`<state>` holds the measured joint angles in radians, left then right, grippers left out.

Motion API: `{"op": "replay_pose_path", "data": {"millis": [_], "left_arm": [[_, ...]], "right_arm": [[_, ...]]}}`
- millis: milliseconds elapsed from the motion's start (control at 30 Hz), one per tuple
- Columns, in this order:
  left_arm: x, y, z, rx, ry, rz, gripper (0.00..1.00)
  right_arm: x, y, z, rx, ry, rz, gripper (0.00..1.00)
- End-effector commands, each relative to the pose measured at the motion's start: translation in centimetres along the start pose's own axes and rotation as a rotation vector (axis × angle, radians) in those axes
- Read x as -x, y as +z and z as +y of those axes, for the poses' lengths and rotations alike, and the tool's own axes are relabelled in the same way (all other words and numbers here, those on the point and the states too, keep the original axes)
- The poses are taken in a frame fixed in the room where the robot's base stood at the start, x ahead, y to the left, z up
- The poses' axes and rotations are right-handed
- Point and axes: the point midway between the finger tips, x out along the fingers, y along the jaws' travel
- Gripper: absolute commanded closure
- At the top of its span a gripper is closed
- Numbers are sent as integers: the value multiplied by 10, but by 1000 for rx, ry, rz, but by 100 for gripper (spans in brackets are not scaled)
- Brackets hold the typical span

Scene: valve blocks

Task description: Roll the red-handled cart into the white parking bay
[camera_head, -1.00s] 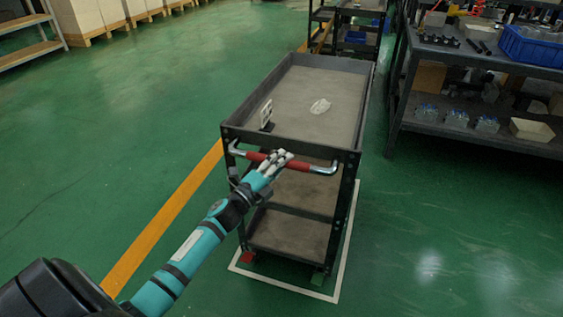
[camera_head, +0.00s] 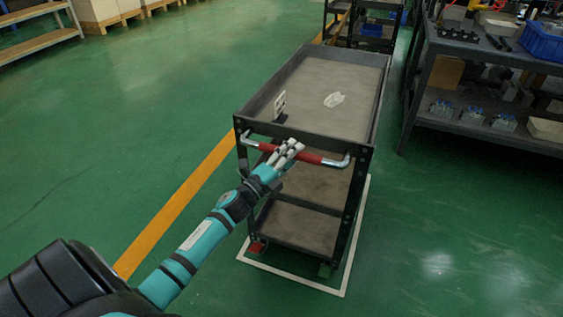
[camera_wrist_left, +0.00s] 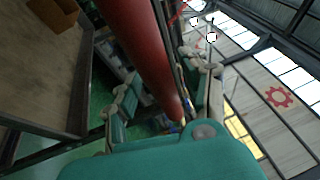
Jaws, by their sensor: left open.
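The dark cart (camera_head: 355,140) stands in the middle of the head view. Its handle has bent metal ends and a red grip (camera_head: 312,158). The white outline (camera_head: 292,280) of the parking bay shows on the floor along the cart's near end and right side. The near wheels stand inside these lines; the far end is hidden. My left gripper (camera_head: 289,151) is open at the middle of the red grip. In the left wrist view the red grip (camera_wrist_left: 148,55) passes between the open fingers (camera_wrist_left: 165,100). My right gripper is not in view.
A shelf rack (camera_head: 480,75) stands on the right, and another cart (camera_head: 366,30) behind. An orange line (camera_head: 180,210) runs left of the cart. The left floor is clear.

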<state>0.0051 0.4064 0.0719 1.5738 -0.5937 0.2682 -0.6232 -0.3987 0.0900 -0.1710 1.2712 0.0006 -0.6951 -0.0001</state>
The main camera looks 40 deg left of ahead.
Motion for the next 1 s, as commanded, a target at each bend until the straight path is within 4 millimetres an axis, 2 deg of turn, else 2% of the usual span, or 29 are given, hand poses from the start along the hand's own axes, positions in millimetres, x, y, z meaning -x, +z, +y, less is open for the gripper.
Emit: {"op": "replay_pose_path", "data": {"millis": [300,500,700,1000], "left_arm": [[64,0,2,2,5,-2,54],[98,0,1,1,4,-2,54],[113,0,0,-1,2,-1,54],[114,0,0,-1,1,-1,54]], "right_arm": [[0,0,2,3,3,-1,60],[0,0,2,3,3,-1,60],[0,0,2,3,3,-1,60],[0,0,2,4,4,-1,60]]}}
